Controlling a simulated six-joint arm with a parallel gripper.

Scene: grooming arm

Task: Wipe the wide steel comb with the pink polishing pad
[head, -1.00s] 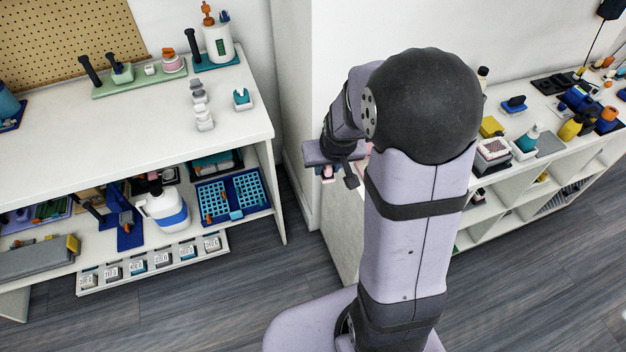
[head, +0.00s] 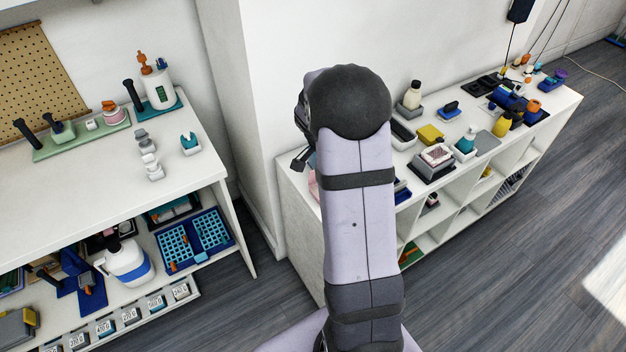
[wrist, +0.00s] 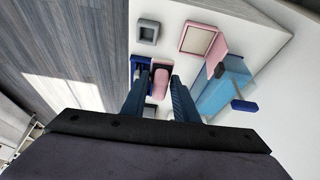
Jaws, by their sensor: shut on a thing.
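In the wrist view my gripper (wrist: 158,84) has its two dark blue fingers around a pink piece (wrist: 161,77), which looks like the polishing pad. It is shut on it. A blue piece (wrist: 140,65) lies close by the left fingertip, and a dark part shows below the pink piece. In the head view my own arm hides most of the gripper and what it holds. I cannot make out the wide steel comb in either view.
The wrist view shows a grey square tray (wrist: 148,32), a pink-framed box (wrist: 198,41) and a light blue block (wrist: 218,92). In the head view the right shelf top holds a yellow block (head: 430,134) and bottles. The left shelf (head: 95,180) has bare room.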

